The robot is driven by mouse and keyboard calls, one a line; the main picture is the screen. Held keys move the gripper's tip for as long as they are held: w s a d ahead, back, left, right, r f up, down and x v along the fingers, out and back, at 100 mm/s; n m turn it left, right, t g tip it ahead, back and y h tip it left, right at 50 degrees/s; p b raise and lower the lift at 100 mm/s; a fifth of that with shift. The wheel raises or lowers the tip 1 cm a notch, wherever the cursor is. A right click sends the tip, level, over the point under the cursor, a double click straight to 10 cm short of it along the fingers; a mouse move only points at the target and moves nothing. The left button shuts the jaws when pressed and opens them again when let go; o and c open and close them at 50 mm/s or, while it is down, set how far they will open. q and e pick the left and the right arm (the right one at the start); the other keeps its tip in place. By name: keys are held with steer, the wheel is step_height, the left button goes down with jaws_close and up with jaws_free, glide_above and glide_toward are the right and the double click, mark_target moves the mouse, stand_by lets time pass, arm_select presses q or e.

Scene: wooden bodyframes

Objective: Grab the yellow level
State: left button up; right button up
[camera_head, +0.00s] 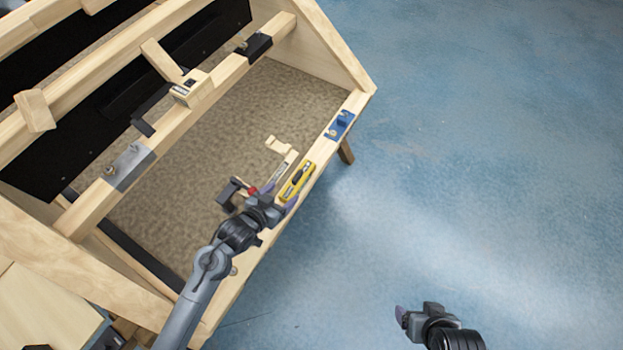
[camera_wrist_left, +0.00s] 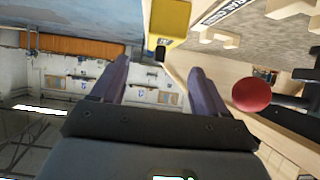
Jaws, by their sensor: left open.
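The yellow level (camera_head: 297,181) lies along the right wooden rail of the frame in the head view. It also shows in the left wrist view (camera_wrist_left: 170,18), at the top, just beyond the fingertips. My left gripper (camera_head: 286,203) is just short of the level's near end in the head view. In the left wrist view its two fingers (camera_wrist_left: 160,75) are spread with nothing between them. My right gripper (camera_head: 402,317) is over the blue floor at the lower right, away from the frame; its jaw state is unclear.
A dark clamp-like tool (camera_head: 229,194) stands left of my left gripper; its red ball (camera_wrist_left: 251,94) is close to the right finger in the wrist view. A blue block (camera_head: 340,124) sits farther up the rail. The blue floor (camera_head: 480,160) on the right is clear.

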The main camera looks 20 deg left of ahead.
mark_target(293, 183)
arm_select(q)
steer(key=b+x, duration=0.1)
steer(key=x, duration=0.2)
steer(key=shift+w+d+f, duration=0.15)
steer(key=shift+w+f, duration=0.1)
steer(key=shift+w, duration=0.05)
steer(key=shift+w+d+f, duration=0.15)
steer(key=shift+w+f, duration=0.05)
steer(key=shift+w, duration=0.35)
steer(key=shift+w+f+b, duration=0.3)
steer(key=shift+w, duration=0.05)
steer(key=shift+b+x, duration=0.75)
steer(key=shift+x, duration=1.45)
steer(key=shift+r, duration=0.1)
steer(key=c, duration=1.2)
jaws_close()
steer(key=shift+r, duration=0.15)
